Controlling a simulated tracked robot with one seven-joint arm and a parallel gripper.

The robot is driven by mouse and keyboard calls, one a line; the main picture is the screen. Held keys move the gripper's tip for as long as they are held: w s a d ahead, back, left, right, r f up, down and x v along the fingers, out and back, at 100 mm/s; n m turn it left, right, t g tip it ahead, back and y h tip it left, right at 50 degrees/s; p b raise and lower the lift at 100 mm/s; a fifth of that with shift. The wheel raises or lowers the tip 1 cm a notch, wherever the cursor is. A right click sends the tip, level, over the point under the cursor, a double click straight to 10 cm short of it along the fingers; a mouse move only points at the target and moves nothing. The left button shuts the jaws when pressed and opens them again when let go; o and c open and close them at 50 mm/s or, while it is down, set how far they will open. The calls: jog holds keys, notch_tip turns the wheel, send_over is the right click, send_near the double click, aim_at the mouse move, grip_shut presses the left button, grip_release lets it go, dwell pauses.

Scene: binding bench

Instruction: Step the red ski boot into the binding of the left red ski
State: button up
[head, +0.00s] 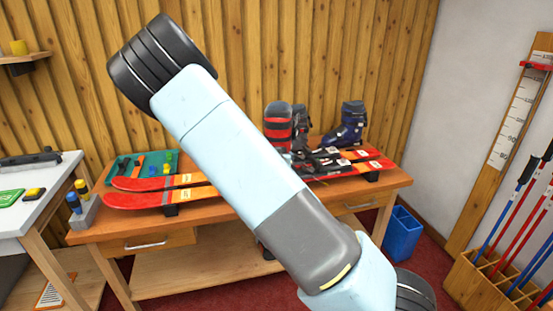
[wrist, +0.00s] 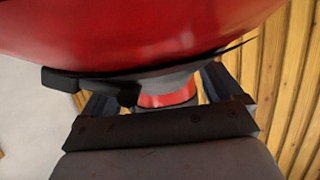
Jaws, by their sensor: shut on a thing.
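In the head view the red ski boot (head: 278,127) with black bands shows above the skis, its lower part hidden behind my arm. In the wrist view the red boot (wrist: 150,30) fills the top, very close. My gripper (wrist: 165,98) is shut on the boot there, with its fingers either side of a grey and red part. The head view does not show my gripper. Two red-orange skis lie side by side on the bench, the near ski (head: 155,198) and the far ski (head: 150,182). Black bindings (head: 325,160) show right of my arm. Boot-to-binding contact is hidden.
A dark grey boot (head: 300,122) and a navy boot (head: 346,124) stand behind the skis on the wooden bench (head: 225,213). A green tool mat (head: 125,166) lies at the back left. A blue bin (head: 403,234) and a pole rack (head: 490,280) stand right.

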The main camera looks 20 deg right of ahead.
jog(key=shift+d, duration=0.75)
jog(key=shift+d+f, duration=0.6)
jog(key=shift+f, duration=0.15)
jog(key=shift+d+f, duration=0.25)
jog(key=shift+d, duration=0.1)
jog(key=shift+r, duration=0.2)
